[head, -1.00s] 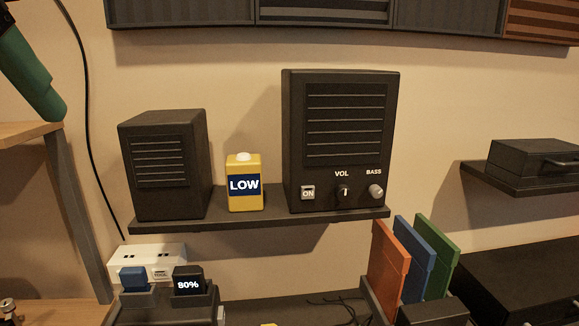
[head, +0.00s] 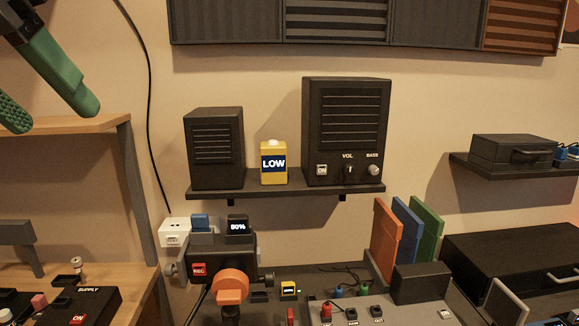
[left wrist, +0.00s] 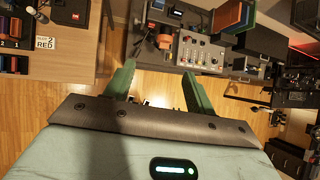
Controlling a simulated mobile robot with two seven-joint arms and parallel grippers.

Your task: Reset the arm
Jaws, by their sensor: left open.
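My left gripper (head: 52,115) is at the upper left of the head view, with its two green fingers apart and nothing between them. It hangs in front of the wooden shelf unit at the left and touches nothing that I can see. In the left wrist view the green fingers (left wrist: 158,70) are spread, with wooden floor between and below them. My right gripper is in neither view.
Speakers and a yellow LOW box (head: 274,171) stand on a dark wall shelf (head: 300,197). Below are a mixer desk (head: 390,312), an orange-fronted device (head: 231,287) and upright coloured folders (head: 387,240). A wooden shelf (head: 70,126) is at the left.

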